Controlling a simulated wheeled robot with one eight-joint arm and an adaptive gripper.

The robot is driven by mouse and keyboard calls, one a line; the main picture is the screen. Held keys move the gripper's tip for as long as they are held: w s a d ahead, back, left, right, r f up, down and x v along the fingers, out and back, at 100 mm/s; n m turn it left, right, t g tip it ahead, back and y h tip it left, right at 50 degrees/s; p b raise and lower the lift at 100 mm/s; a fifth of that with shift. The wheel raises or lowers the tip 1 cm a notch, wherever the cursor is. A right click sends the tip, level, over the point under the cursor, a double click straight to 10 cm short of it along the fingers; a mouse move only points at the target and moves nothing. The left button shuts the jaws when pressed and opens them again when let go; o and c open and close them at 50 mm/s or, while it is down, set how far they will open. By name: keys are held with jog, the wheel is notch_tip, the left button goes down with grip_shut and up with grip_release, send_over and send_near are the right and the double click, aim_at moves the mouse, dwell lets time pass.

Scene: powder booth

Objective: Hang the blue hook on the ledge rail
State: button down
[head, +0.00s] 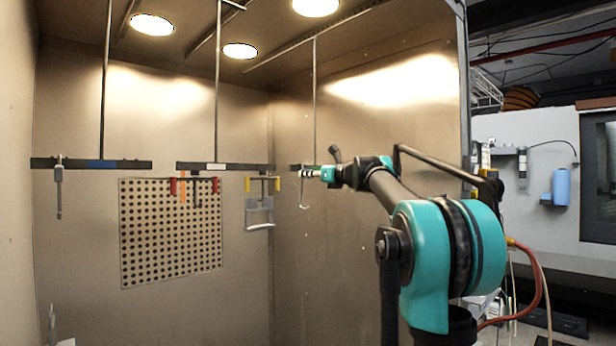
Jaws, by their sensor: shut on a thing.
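My gripper (311,173) is at the end of my arm, which reaches in from the right. It is shut on a thin hook (302,194) that hangs below the fingers, its lower end curved. The hook looks pale grey here; I cannot make out blue on it. Three dark rails hang from rods: a left rail (125,165) with a blue patch, a middle rail (245,167) with a white label, and a right rail (295,167) partly hidden behind my gripper. I cannot tell which is the ledge rail, or whether the hook touches the right rail.
A grey hook (59,190) hangs on the left rail. A perforated panel (165,235) hangs at the middle rail by red clips, near an orange strip (183,190). A grey bracket (259,217) with yellow clips hangs right of it. Booth walls close the back and right.

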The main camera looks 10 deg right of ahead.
jog(key=shift+s+d+r, duration=0.15)
jog(key=shift+r, duration=1.7)
jog(key=v, duration=0.9)
